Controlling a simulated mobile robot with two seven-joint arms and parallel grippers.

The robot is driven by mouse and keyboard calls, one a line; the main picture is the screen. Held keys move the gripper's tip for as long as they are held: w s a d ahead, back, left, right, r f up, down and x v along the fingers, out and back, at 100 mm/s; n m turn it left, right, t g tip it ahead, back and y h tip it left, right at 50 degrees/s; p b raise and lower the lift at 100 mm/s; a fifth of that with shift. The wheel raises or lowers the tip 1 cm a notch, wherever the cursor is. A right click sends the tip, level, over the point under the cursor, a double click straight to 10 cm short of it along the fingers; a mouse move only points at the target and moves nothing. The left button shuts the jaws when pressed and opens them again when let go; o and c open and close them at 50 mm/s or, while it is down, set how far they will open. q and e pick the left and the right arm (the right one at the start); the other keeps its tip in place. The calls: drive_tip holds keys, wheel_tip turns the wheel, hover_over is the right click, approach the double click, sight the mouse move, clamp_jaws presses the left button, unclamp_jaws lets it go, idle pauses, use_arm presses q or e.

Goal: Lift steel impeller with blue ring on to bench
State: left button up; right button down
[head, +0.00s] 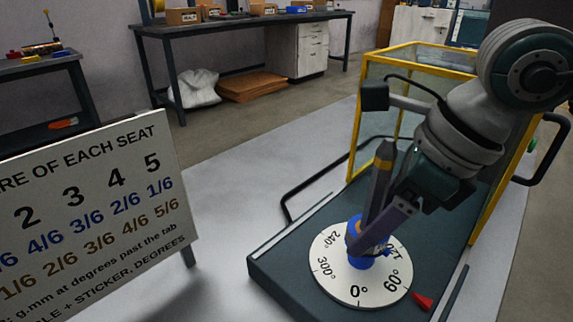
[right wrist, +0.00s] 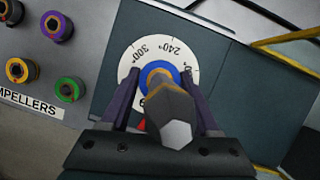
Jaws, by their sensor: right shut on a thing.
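The blue-ringed impeller (head: 361,262) is at the middle of a white degree dial (head: 335,285) on the dark machine bed. A grey rod with a faceted, tapered tip (head: 381,170) rises from its middle. My right gripper (head: 372,243) reaches down over the dial and is shut on the impeller. In the right wrist view the blue ring (right wrist: 158,72) shows between the two fingers, partly hidden by the rod. I cannot tell whether the impeller touches the dial. My left gripper is not in view.
A yellow-framed clear guard (head: 415,62) stands behind the dial. A red pointer (head: 422,301) sits at the dial's edge. A printed board (head: 95,215) stands at left. Purple, orange and green-ringed impellers (right wrist: 68,90) stand by an impellers label. The pale bench top (head: 225,225) between is clear.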

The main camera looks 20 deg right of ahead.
sight(392, 140)
drive_tip(key=shift+r, duration=0.15)
drive_tip(key=shift+r+p, duration=2.4)
drive_tip(key=shift+r, duration=0.4)
drive_tip(key=shift+r+p, duration=2.5)
drive_tip(key=shift+r, duration=0.7)
drive_tip(key=shift+r+p, duration=1)
drive_tip(key=shift+r, duration=0.4)
drive_tip(key=shift+r+p, duration=0.8)
drive_tip(key=shift+r, duration=0.4)
